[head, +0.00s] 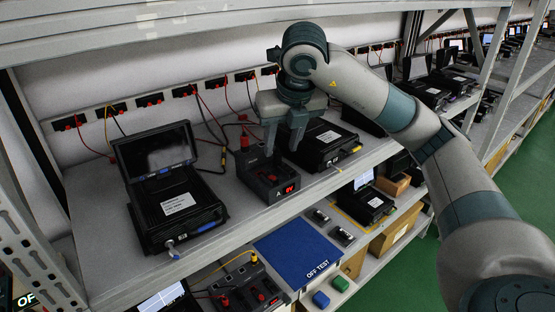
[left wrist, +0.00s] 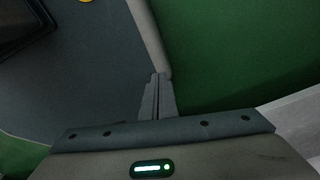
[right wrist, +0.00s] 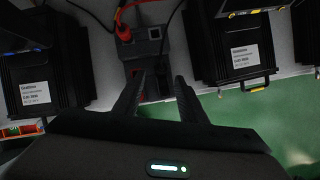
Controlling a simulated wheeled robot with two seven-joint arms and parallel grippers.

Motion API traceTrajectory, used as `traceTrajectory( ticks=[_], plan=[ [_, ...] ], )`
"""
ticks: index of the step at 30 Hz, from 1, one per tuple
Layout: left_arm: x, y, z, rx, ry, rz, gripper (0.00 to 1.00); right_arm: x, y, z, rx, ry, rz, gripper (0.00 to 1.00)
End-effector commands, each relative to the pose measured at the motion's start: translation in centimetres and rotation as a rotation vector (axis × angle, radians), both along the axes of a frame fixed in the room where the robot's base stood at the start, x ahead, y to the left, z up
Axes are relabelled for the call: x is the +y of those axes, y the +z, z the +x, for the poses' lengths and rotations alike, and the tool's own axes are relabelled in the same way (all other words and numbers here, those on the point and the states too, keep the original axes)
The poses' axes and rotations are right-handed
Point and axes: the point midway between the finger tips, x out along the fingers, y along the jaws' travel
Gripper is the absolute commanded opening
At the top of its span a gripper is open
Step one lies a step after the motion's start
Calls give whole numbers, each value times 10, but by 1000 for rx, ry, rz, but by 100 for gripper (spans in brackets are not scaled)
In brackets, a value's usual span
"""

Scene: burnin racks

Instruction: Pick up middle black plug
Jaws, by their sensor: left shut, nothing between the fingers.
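A dark box with a red digital display (head: 270,187) stands mid-shelf between two black cased units. A red plug (head: 244,141) stands at its back left; it also shows in the right wrist view (right wrist: 124,33). A small dark plug or socket (right wrist: 155,33) shows beside it on the box top; I cannot tell which it is. My right gripper (head: 284,146) is open above the box, its fingers hiding part of it. In the right wrist view its fingertips (right wrist: 157,78) are apart with nothing between. My left gripper (left wrist: 158,76) is shut and empty, outside the head view.
An open black laptop-like unit (head: 178,205) stands left of the box, and a black case (head: 325,143) stands close at right. Red and black cables run to wall sockets behind. A blue mat (head: 298,250) lies on the lower shelf.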

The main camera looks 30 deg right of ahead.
Motion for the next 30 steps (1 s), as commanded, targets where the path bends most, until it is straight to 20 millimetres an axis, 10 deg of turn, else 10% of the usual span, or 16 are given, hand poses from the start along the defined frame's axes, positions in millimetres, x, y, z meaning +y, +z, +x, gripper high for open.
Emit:
traceTrajectory(
  ticks=[30],
  plan=[
    [1,30,-12,15,0,1,0,-6,-47,22,1,0,0,38]
  ],
)
